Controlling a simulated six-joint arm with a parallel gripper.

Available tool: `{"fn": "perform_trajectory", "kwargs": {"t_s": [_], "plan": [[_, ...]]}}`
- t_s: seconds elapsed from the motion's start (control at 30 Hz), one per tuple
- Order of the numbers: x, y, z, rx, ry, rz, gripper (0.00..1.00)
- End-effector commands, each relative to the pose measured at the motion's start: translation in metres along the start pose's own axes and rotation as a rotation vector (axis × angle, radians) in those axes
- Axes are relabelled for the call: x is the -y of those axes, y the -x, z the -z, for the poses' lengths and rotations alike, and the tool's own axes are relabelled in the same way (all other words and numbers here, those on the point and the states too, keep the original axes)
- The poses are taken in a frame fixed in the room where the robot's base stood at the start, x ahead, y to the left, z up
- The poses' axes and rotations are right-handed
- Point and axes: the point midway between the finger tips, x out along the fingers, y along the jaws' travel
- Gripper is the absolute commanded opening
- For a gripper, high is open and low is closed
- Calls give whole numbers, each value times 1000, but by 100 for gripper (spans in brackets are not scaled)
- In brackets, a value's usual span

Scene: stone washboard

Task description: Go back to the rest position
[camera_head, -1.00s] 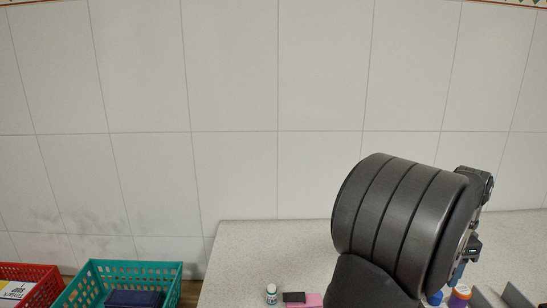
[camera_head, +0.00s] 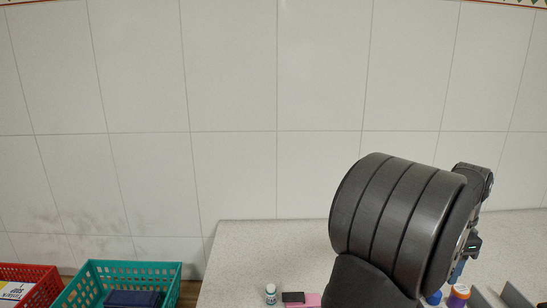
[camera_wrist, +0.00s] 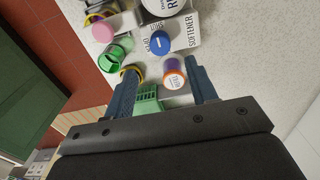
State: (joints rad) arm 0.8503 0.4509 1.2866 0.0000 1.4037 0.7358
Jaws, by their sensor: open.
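My gripper (camera_wrist: 160,70) shows in the wrist view with its two blue fingers spread apart and nothing held between them. In the head view my dark arm stands at the right and hides most of the gripper. Beyond the fingertips in the wrist view are a white bottle with an orange rim (camera_wrist: 173,74), a blue cap (camera_wrist: 160,43) and a white box marked SOFTENER (camera_wrist: 186,30). A small green slatted object (camera_wrist: 148,99) shows between the fingers, farther down; I cannot tell whether it is near them.
A green cup (camera_wrist: 111,58) and a pink cap (camera_wrist: 103,32) lie left of the box.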

Motion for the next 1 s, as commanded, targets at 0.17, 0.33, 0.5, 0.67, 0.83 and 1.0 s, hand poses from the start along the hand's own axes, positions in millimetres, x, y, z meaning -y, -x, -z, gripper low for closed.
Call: {"fn": "perform_trajectory", "kwargs": {"t_s": [0.17, 0.33, 0.5, 0.67, 0.83, 1.0], "plan": [[0, -38, 0, 4, 0, -4, 52], [0, -72, 0, 3, 0, -3, 52], [0, -78, 0, -1, 98, 0, 52], [0, -78, 0, 0, 228, 0, 52], [0, -78, 0, 0, 365, 0, 52], [0, -78, 0, 0, 502, 0, 52]]}}
